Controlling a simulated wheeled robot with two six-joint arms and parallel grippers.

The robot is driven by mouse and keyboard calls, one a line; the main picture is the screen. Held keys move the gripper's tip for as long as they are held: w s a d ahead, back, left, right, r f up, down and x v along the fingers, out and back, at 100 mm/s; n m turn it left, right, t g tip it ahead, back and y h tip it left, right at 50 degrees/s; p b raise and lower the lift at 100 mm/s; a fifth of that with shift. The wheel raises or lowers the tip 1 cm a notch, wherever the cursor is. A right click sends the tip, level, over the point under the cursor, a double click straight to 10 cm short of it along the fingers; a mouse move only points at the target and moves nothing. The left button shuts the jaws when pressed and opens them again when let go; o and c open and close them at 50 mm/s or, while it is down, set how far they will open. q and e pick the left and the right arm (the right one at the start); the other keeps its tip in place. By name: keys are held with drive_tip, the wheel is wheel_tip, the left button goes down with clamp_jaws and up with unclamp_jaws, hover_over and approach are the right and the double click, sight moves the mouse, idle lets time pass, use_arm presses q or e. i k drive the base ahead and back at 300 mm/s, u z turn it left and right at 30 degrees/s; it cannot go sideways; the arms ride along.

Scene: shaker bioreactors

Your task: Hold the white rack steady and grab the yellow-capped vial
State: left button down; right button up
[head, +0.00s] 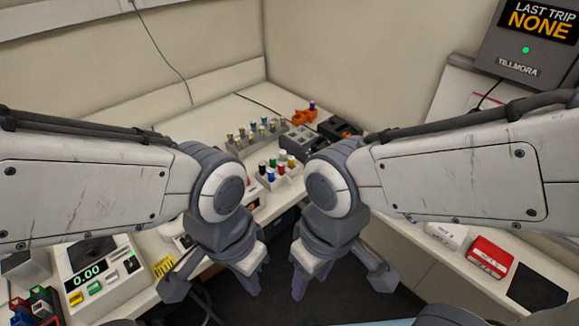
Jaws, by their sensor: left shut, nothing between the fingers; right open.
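A white rack (283,181) stands on the bench between my two arms. It holds several vials with coloured caps, among them blue, red, green and white ones. A vial with a yellow cap (283,168) seems to be among them, though it is small and hard to make out. My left gripper (252,285) points down in front of the bench, shut and empty. My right gripper (299,287) is open and empty, close beside it to the right. Both are nearer to me than the rack and apart from it. My arms hide parts of the bench around the rack.
A grey rack (238,148) with several vials stands behind the white rack. A grey block (299,141) and orange parts (304,117) lie further right. A scale (95,265) stands at the left; a red box (490,257) lies on the right bench.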

sight(291, 159)
drive_tip(key=u, duration=0.05)
drive_tip(key=k, duration=0.6)
drive_tip(key=u, duration=0.35)
drive_tip(key=i, duration=1.35)
drive_tip(key=z, duration=0.55)
drive_tip(key=i, duration=0.3)
drive_tip(key=z, duration=0.35)
